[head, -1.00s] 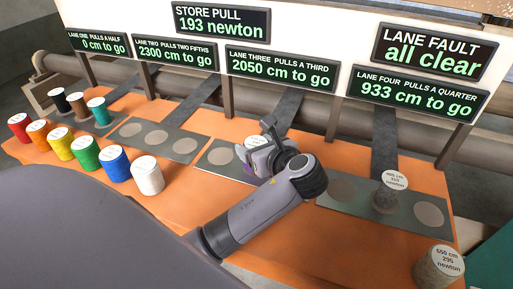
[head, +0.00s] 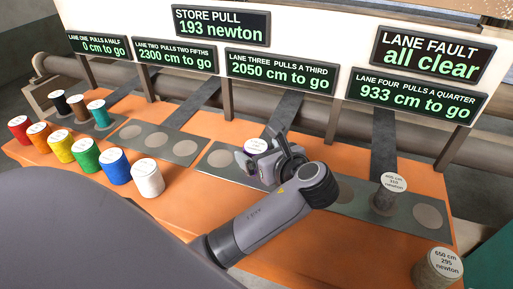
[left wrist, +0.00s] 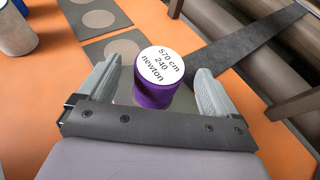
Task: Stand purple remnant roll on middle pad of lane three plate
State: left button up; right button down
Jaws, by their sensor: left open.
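The purple roll (left wrist: 156,94) has a white top reading 570 cm, 240 newton. It stands upright on the grey lane three plate (left wrist: 107,45), about where the middle pad lies; the pad under it is hidden. In the head view its white top (head: 255,145) shows behind my gripper. My left gripper (head: 260,164) is open, with one finger on each side of the roll. In the wrist view I see a gap at the right finger; contact at the left is hard to tell. The plate's left pad (head: 221,158) is bare. My right gripper is not in view.
Several coloured rolls (head: 88,154) stand along the left of the orange table (head: 190,208). The lane two plate (head: 156,139) is bare. A grey roll (head: 386,191) stands on the lane four plate (head: 407,217); another grey roll (head: 438,268) stands at the front right.

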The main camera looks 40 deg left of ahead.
pick_arm(q)
jog(key=p+v, duration=0.1)
jog(key=v, duration=0.8)
jog(key=shift+s+r, duration=0.1)
